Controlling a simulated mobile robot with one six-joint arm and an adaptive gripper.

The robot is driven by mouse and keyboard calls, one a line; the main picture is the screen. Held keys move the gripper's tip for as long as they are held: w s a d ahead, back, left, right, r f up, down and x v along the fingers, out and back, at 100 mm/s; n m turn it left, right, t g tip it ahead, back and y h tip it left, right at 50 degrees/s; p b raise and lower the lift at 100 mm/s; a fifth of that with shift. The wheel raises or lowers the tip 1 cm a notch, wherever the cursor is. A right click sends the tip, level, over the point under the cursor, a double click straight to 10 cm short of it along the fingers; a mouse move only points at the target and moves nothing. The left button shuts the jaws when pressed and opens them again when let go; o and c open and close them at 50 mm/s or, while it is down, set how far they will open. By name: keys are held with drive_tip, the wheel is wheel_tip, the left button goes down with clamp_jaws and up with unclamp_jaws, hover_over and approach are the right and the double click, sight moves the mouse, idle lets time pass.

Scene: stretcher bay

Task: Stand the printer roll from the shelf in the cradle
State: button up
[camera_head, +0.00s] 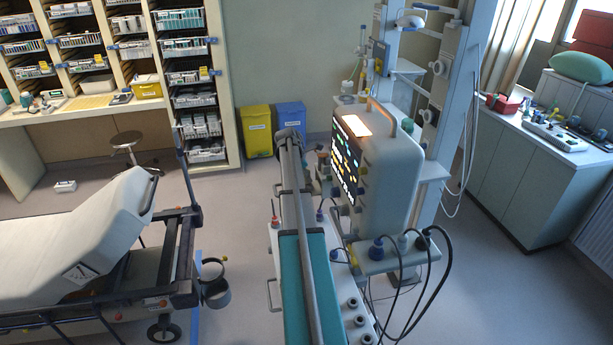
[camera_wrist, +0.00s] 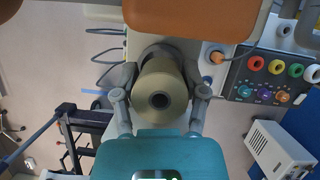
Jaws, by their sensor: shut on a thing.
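The printer roll (camera_wrist: 171,82) is a cream-olive cylinder with a dark round core hole facing the wrist camera. My gripper (camera_wrist: 160,88) is shut on it, with one grey finger on each side of the roll. In the head view the end of my arm (camera_head: 290,134) is over the far end of the trolley, left of the monitor. The roll cannot be made out there. I cannot identify the cradle or the shelf with certainty in either view.
The monitor (camera_head: 376,165) and its hanging cables stand right of my arm. A stretcher (camera_head: 85,240) with a dark ring holder (camera_head: 216,292) is at left. Yellow (camera_head: 256,130) and blue (camera_head: 290,128) bins stand by the wall.

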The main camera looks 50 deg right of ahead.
drive_tip(key=o, duration=1.2)
